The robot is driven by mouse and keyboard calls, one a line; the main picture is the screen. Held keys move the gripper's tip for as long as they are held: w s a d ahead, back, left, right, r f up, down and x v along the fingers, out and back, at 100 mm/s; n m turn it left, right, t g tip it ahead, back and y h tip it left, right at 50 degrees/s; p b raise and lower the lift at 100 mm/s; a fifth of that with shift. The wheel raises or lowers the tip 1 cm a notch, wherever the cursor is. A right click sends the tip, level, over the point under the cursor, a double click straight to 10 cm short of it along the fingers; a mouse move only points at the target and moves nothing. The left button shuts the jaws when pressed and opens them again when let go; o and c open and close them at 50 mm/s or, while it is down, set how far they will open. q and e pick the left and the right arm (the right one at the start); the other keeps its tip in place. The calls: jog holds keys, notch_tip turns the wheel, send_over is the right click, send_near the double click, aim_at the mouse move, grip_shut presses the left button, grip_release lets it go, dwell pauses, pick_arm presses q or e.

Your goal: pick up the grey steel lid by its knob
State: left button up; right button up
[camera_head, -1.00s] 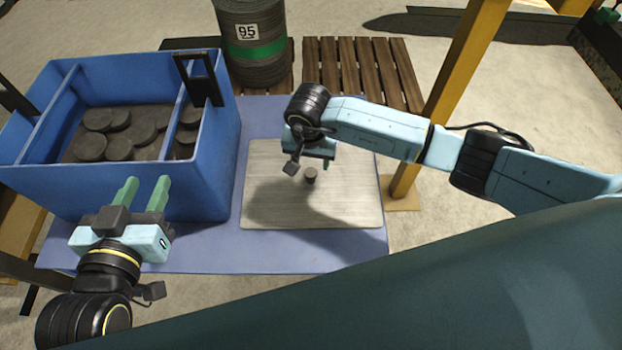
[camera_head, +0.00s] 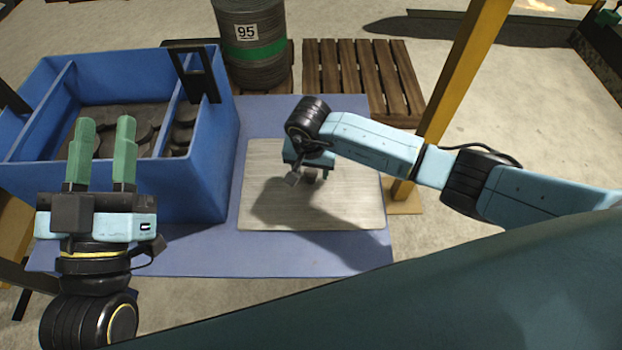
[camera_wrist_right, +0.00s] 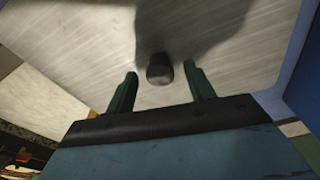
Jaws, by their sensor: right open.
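The grey steel lid (camera_head: 350,212) lies flat on the blue table in the head view, and its brushed face fills much of the right wrist view (camera_wrist_right: 90,50). Its dark knob (camera_wrist_right: 159,69) shows between the fingers in the wrist view; in the head view the knob (camera_head: 310,174) is partly hidden under the gripper. My right gripper (camera_wrist_right: 162,88) is open around the knob's line, with a finger on each side and gaps to both. My left gripper (camera_head: 101,122) is open and empty, fingers pointing up in the picture in front of the blue crate.
The blue crate (camera_head: 200,195) holding several dark round discs stands left of the lid. A grey drum (camera_head: 252,62) with a green band and wooden pallets (camera_head: 362,75) are behind. A yellow post (camera_head: 455,85) rises right of the table (camera_head: 215,250).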

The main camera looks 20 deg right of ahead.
jog(key=c, duration=1.1)
jog(key=shift+w+r, duration=0.1)
grip_shut()
jog(key=shift+r, duration=0.15)
